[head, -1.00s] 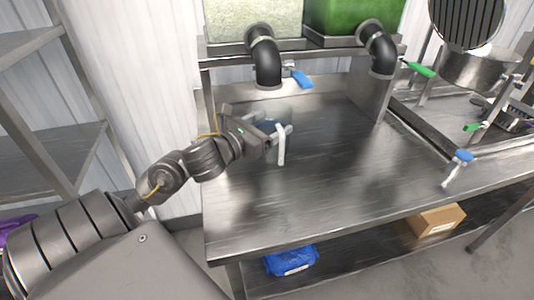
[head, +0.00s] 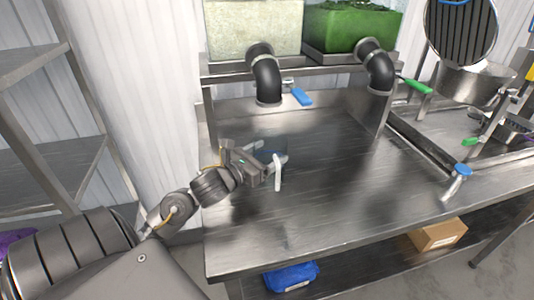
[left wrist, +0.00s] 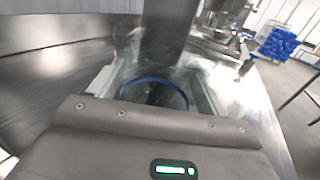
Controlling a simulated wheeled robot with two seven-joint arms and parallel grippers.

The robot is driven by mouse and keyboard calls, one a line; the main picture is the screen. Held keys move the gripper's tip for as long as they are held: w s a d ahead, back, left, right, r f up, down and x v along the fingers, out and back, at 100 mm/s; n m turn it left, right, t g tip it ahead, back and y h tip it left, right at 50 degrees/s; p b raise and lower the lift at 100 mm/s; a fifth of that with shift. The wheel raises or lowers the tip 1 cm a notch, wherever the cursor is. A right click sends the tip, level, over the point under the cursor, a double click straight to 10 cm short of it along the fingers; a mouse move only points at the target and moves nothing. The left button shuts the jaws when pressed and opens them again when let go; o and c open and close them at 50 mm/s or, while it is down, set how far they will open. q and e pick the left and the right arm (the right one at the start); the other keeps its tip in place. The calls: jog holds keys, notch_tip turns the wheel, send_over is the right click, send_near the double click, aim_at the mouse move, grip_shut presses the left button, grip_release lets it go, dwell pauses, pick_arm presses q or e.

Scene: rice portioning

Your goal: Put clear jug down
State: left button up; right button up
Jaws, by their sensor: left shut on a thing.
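My left gripper (head: 275,168) is over the left part of the steel table and shut on the clear jug (head: 270,146). The jug is see-through and hard to make out against the steel. In the left wrist view, the clear jug (left wrist: 153,82) shows its blue rim between the pale fingers. Its lower part is mostly hidden by the gripper in the head view. I cannot tell whether its base touches the table. My right gripper is not in view.
The steel table (head: 330,200) is clear to the right of the jug. Two black pipe spouts (head: 267,80) (head: 377,68) hang at the back, below a rice bin (head: 250,28) and a green bin (head: 350,30). A sink edge with a blue-handled tap (head: 460,172) lies right.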

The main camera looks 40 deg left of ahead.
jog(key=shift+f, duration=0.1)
pick_arm(q)
jog(key=o, duration=0.6)
jog(key=shift+f, duration=0.15)
jog(key=o, duration=0.4)
jog(key=shift+o, duration=0.2)
jog(key=shift+r, duration=0.3)
jog(key=s, duration=0.2)
jog(key=s+b, duration=0.1)
jog(key=s, duration=0.3)
jog(key=shift+a+f+b, duration=0.25)
jog(key=shift+f+b, duration=0.1)
jog(key=s+p, duration=0.2)
jog(key=s, duration=0.4)
jog(key=shift+a+r+p, duration=0.2)
jog(key=shift+a+p, duration=0.05)
jog(key=shift+p, duration=0.05)
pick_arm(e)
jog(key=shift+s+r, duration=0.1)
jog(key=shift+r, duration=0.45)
